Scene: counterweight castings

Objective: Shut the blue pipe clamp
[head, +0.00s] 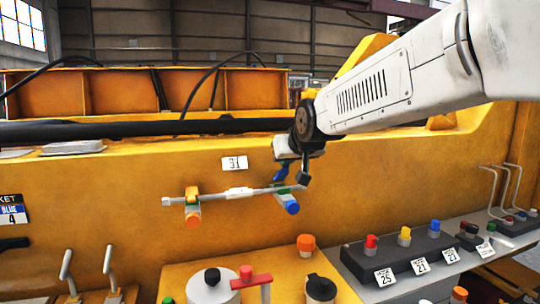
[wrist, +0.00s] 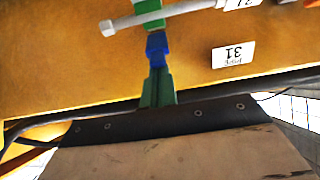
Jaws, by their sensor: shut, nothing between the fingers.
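A grey pipe (head: 248,191) runs level in front of the yellow casting wall. The blue pipe clamp (head: 291,207) sits at its right end, with a green part around the pipe and a blue end hanging below. The green part also shows at the top edge of the wrist view (wrist: 148,8); the picture there is upside down. I cannot tell how far the clamp is open. My gripper (head: 280,178) is just above this clamp, pointing down. Its green fingers with blue tips (wrist: 156,45) are shut and empty. Whether the tips touch the clamp is unclear.
An orange clamp (head: 193,210) sits on the pipe's left part. A label reading 31 (head: 235,163) is on the wall above the pipe. Below stand an orange knob (head: 306,242), a red-handled valve (head: 250,280) and a black button box (head: 398,255). Dark hoses run behind the wall top.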

